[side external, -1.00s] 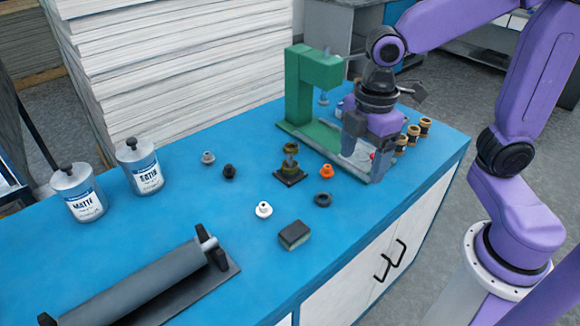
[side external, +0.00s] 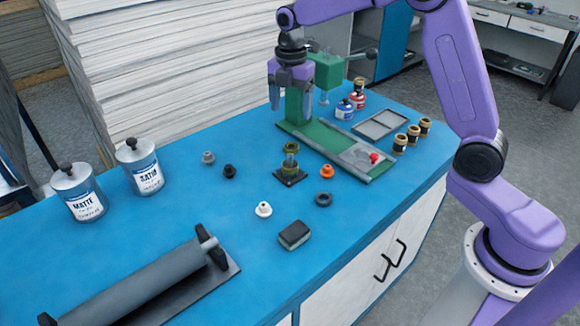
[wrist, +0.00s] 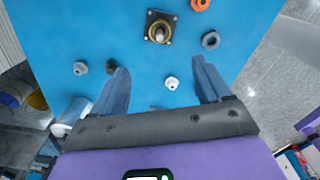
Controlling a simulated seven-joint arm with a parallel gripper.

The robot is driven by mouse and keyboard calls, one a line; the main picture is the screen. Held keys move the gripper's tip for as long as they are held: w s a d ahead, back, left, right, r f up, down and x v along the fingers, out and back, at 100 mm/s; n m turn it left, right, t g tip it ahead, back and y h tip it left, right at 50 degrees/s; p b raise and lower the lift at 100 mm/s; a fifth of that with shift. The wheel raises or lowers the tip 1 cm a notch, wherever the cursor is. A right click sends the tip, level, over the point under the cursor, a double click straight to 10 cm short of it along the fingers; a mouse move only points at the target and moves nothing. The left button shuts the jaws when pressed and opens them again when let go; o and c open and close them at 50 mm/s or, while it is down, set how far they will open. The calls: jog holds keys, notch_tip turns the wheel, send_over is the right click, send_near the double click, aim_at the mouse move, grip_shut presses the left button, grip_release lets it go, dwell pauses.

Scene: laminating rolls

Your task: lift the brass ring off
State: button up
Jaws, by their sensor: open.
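The brass ring (side external: 291,148) sits around an upright post on a dark square base (side external: 290,176) at the middle of the blue bench. In the wrist view the brass ring (wrist: 158,27) shows near the top, around the pale post tip. My gripper (side external: 289,105) is open and empty, well above the bench and behind the post in the side view. In the wrist view the two fingers of my gripper (wrist: 160,66) are spread apart, with the ring beyond their tips. The ring's exact seating on the post is too small to tell.
A green press (side external: 328,75) stands behind. An orange piece (side external: 326,171), a black ring (side external: 323,199), a white piece (side external: 263,209) and small grey and black knobs lie around the post. A dark block (side external: 294,235), roller (side external: 150,280) and two cans stand in front and left.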

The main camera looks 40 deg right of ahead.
aim_at(290, 154)
notch_tip(290, 154, down, 11)
jog(key=shift+f, duration=0.1)
jog(key=shift+a+f, duration=0.2)
jog(key=shift+f, duration=2.7)
jog(key=c, duration=1.2)
